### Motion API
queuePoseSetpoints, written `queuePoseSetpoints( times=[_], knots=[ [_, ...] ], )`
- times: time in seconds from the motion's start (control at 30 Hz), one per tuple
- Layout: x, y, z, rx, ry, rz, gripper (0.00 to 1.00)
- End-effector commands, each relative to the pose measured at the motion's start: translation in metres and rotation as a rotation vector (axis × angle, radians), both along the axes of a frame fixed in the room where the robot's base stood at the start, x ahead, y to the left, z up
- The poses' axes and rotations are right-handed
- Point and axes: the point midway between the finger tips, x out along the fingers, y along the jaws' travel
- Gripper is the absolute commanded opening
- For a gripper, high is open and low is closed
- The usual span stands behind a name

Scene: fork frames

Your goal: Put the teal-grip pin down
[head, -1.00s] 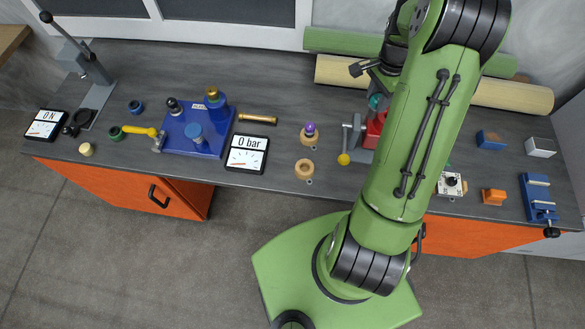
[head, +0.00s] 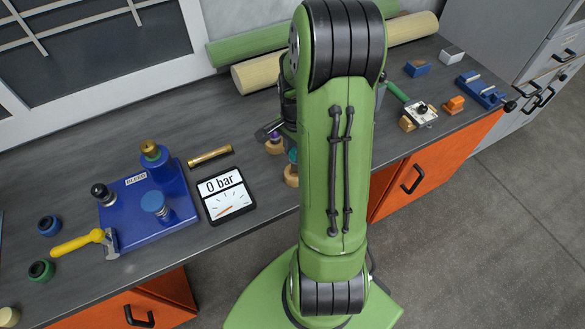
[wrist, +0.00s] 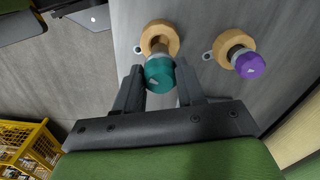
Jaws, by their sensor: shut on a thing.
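The teal-grip pin (wrist: 160,74) is between the two fingers of my gripper (wrist: 160,84) in the wrist view, which are shut on its teal grip. Its shaft points at the hole of a wooden ring (wrist: 160,32). The tip is hidden, so I cannot tell how deep it sits in the ring. In the head view the teal grip (head: 292,155) shows at the left edge of my arm, right by the wooden ring (head: 291,176). My gripper is mostly hidden behind the arm there.
A purple-grip pin (wrist: 249,66) stands in a second wooden ring (wrist: 236,43), close on the right in the wrist view. In the head view a gauge reading 0 bar (head: 226,195), a brass rod (head: 209,156) and a blue pump block (head: 145,205) lie to the left.

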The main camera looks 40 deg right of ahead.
Motion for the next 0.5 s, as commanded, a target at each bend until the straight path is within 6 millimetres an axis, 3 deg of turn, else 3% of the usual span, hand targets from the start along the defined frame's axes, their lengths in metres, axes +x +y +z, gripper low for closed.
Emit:
queuePoseSetpoints(
  times=[0.23, 0.5],
  knots=[
    [0.0, 0.001, -0.04, 0.002, 0.001, 0.001, 0.0],
    [0.001, 0.0, -0.042, -0.001, -0.002, 0.001, 0.0]
  ],
)
